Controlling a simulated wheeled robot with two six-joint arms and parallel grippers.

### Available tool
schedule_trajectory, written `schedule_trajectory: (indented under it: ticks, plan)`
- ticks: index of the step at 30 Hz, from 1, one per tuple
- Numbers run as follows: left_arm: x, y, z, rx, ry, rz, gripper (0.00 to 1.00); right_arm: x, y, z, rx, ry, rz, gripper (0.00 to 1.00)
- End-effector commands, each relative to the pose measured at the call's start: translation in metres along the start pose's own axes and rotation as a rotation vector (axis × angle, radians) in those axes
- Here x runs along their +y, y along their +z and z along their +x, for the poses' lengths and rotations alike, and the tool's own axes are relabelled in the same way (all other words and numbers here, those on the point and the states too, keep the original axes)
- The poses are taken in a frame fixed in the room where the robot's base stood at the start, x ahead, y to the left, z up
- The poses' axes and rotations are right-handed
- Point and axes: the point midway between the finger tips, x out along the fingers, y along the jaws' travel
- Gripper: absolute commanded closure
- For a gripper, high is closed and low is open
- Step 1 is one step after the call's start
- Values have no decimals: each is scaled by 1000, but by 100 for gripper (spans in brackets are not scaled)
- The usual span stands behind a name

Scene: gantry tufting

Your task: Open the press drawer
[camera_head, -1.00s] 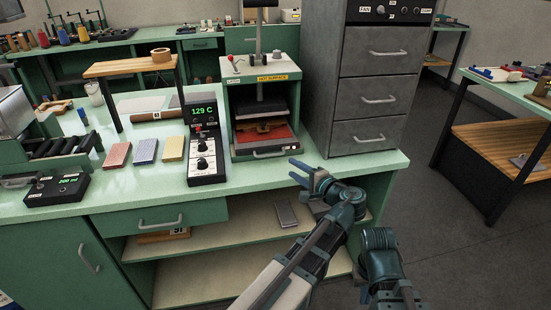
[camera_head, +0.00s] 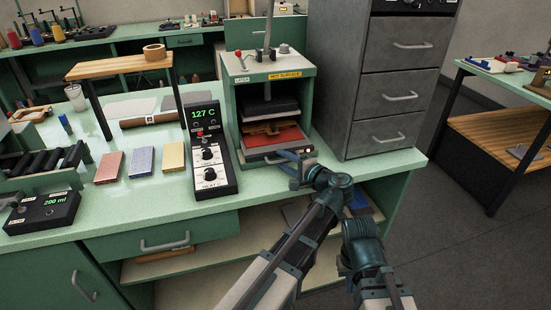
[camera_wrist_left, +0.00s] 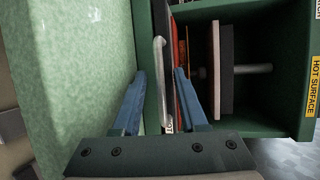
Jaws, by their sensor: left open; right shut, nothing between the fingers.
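The green press (camera_head: 270,75) stands on the bench, marked HOT SURFACE. Its drawer (camera_head: 288,137), with a red surface and a brown piece on it, sits low inside the opening and looks pushed in. The drawer's pale bar handle (camera_wrist_left: 161,75) runs between the fingers of my left gripper (camera_wrist_left: 159,84) in the left wrist view. The fingers are open, one on each side, and look clear of the handle. In the head view my left gripper (camera_head: 287,166) is at the press's lower front and partly hides the handle. My right gripper (camera_head: 360,203) is shut and empty, lower right, mostly hidden behind its wrist.
A control box (camera_head: 210,153) reading 127 C stands left of the press. Coloured blocks (camera_head: 141,161) lie further left. A grey cabinet (camera_head: 385,90) stands close on the right. The bench top in front of the press is clear apart from my left gripper.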

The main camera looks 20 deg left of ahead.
Motion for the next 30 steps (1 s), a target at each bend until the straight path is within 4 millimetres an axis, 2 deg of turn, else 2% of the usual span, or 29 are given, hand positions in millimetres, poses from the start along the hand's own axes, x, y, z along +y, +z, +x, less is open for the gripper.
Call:
schedule_trajectory:
  ticks: [6,13,30]
  plan:
    - [0,0,0,0,0,0,59,0,0,0,0,0,0,100]
    - [0,0,0,0,3,-1,100,0,0,0,0,0,0,100]
    - [2,1,0,-3,7,0,100,0,0,1,0,0,0,100]
